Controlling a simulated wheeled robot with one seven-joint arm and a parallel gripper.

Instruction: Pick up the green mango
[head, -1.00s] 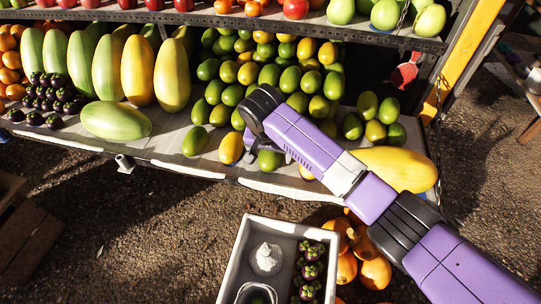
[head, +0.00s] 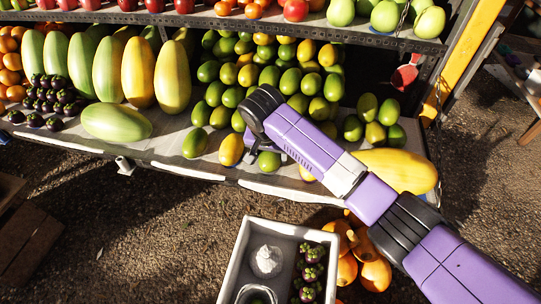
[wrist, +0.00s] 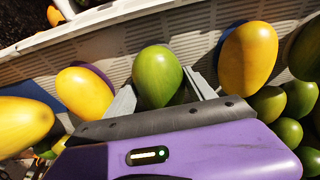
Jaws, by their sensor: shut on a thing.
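The green mango (wrist: 157,75) sits between the two fingers of my gripper (wrist: 162,94) in the wrist view. The fingers are shut on its sides. In the head view the mango (head: 268,162) shows just below my gripper (head: 258,146), at the front of the lower shelf (head: 180,150). My wrist hides part of it there. I cannot tell whether it still touches the shelf. Yellow mangoes lie on either side of it in the wrist view, one to the left (wrist: 84,92) and one to the right (wrist: 248,56), both apart from the fingers.
A pile of green and yellow mangoes (head: 290,80) stands behind my gripper. A large yellow fruit (head: 400,170) lies under my arm. An upper shelf (head: 200,22) hangs above. Below stands a grey tray (head: 238,262) with purple fruit (head: 312,270).

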